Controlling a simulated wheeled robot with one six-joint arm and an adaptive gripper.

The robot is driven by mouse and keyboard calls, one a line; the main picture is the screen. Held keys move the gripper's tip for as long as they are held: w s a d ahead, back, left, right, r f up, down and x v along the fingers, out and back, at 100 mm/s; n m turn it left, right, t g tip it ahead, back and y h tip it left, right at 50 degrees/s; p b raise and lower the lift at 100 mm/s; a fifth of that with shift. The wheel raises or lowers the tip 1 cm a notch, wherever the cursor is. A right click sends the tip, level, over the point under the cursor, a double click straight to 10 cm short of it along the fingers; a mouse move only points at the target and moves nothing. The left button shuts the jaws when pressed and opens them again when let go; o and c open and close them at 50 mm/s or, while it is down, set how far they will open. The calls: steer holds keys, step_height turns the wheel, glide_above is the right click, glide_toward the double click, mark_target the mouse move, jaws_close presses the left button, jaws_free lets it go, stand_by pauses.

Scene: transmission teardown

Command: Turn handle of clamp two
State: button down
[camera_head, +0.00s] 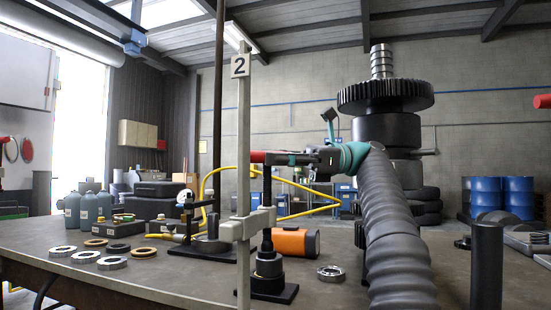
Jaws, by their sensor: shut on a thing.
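Clamp two (243,200) stands at the front of the table, with a sign "2" (240,65) at the top of its upright bar. Its red handle (257,157) sticks out roughly level, just right of the bar. My gripper (284,158) comes in from the right at the handle's height and is shut on the handle. The fingers and the arm hide the handle's right part. A black stepped spindle (268,262) on a dark base stands below the handle, beside the clamp's bar.
A tall geared shaft (386,97) stands behind my arm. An orange cylinder (295,242) and a metal ring (331,273) lie right of the clamp. Several rings (112,263) lie at left. A yellow hose (215,180) loops behind. A dark post (486,265) stands at right.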

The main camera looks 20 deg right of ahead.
stand_by(0.4)
steer(key=c, duration=1)
jaws_free()
steer(key=shift+w, duration=0.1)
steer(key=shift+m+t, duration=0.3)
steer(key=shift+t, duration=0.2)
